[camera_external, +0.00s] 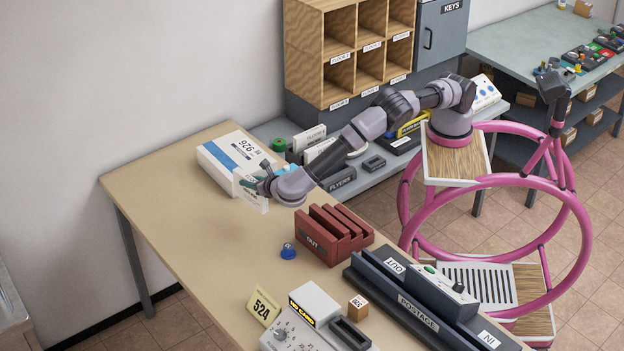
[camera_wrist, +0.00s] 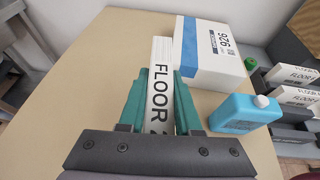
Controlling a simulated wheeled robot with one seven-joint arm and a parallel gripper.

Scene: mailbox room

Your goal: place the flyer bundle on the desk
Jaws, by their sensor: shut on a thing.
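My gripper (camera_external: 250,186) is above the wooden desk (camera_external: 175,193), near its far side. In the wrist view its teal fingers (camera_wrist: 160,100) are shut on a slim white bundle (camera_wrist: 160,62) marked FLOOR, with a digit partly cut off. The bundle also shows below the fingers in the external view (camera_external: 254,203). It appears held a little above the desk, with a soft shadow on the wood nearby. No flyer wording can be read on it. A dark tray marked FLYERS (camera_external: 341,182) stands on the lower grey shelf beside the desk.
A white-and-blue box marked 926 (camera_external: 236,156) stands near the gripper. A light-blue bottle (camera_wrist: 232,112) stands right of the fingers in the wrist view. The desk's left part is bare.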

